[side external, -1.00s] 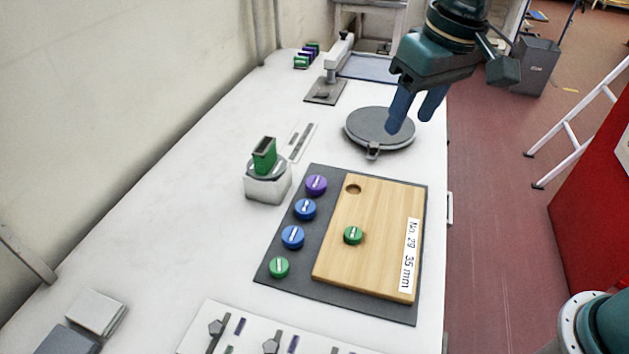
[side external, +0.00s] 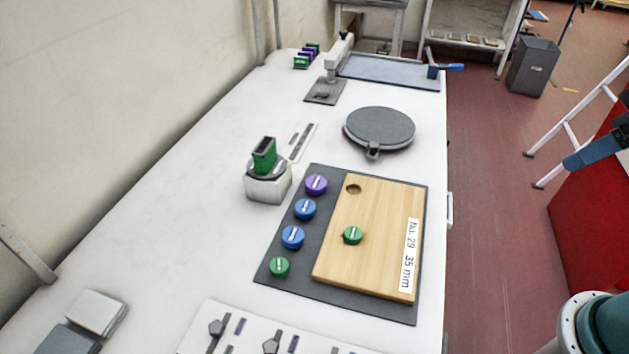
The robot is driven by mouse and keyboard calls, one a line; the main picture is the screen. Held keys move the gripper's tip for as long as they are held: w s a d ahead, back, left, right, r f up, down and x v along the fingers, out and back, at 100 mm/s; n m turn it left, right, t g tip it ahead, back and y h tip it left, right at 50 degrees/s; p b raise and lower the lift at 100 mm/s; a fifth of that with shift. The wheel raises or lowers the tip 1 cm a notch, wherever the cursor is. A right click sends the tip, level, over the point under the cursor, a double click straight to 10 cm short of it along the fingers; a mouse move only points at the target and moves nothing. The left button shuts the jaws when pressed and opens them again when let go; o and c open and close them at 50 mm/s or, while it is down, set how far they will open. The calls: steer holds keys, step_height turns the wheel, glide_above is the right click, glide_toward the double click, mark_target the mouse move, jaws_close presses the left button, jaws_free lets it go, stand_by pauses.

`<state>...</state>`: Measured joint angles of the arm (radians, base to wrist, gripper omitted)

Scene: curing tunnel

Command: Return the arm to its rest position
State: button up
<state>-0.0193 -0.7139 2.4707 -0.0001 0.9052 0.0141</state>
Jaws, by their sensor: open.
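Only the end of my gripper (side external: 578,160) shows, at the right edge of the side external view. Its blue fingers point left, in front of the white ladder and the red cabinet in the picture. It is clear of the table, well to the right of the wooden board (side external: 378,262), and nothing shows held in it. The rest of the gripper and the upper arm are outside the picture. My teal arm base (side external: 606,318) shows at the lower right.
The board lies on a dark mat (side external: 345,304) with a green knob (side external: 352,235) on it and several coloured knobs beside it. A round grey plate (side external: 380,128), a green block on a white stand (side external: 268,186) and a blue-handled tray (side external: 390,72) stand on the white table.

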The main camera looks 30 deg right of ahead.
steer(key=shift+s+d+f, duration=0.2)
steer(key=shift+s+f, duration=0.05)
steer(key=shift+s, duration=0.2)
